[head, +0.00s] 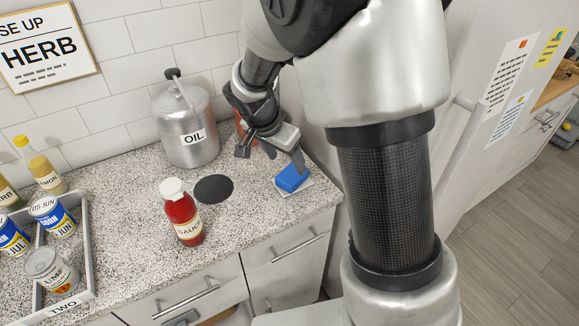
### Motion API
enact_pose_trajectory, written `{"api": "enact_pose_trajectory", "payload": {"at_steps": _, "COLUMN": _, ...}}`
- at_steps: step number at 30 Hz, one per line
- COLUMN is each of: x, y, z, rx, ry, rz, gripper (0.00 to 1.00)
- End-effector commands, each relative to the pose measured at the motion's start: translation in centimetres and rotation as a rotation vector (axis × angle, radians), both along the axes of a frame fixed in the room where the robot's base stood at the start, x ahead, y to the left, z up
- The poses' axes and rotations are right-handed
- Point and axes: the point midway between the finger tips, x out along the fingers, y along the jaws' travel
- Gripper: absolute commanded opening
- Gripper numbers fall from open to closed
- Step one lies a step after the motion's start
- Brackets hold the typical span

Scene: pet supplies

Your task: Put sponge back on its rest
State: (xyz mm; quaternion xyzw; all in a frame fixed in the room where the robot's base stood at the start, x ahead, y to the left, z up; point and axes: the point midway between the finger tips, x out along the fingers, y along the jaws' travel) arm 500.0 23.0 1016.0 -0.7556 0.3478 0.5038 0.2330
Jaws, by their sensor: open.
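The blue sponge (291,178) is on a small pale square rest (305,186) near the right end of the speckled counter. The sponge appears to lie flat, with a rim of the rest showing around it. My gripper (272,153) is open just above and behind the sponge. One grey finger reaches down close to the sponge's far edge; whether it touches cannot be told. My arm covers the area right of the rest.
A red sauce bottle (182,212) stands left of a dark round disc (213,189). A metal oil can (184,122) stands behind. An orange-red object (246,128) is partly hidden behind my gripper. A tray (88,255) with cans is at left.

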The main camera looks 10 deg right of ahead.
Motion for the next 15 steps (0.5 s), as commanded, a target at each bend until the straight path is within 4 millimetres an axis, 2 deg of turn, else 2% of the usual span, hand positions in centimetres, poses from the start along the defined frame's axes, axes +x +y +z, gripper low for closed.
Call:
{"api": "enact_pose_trajectory", "payload": {"at_steps": 3, "x": -0.6, "y": 0.8, "z": 2.4, "rx": 0.002, "ry": -0.003, "rz": 0.002, "gripper": 0.63}}
{"api": "enact_pose_trajectory", "payload": {"at_steps": 9, "x": -1.2, "y": 1.4, "z": 4.6, "rx": 0.0, "ry": -0.001, "rz": 0.0, "gripper": 0.63}}
{"api": "enact_pose_trajectory", "payload": {"at_steps": 13, "x": -2.0, "y": 1.2, "z": 6.1, "rx": 0.009, "ry": 0.002, "rz": 0.021, "gripper": 0.63}}
{"api": "enact_pose_trajectory", "payload": {"at_steps": 15, "x": -3.3, "y": 0.5, "z": 7.7, "rx": 0.021, "ry": 0.006, "rz": 0.062, "gripper": 0.63}}
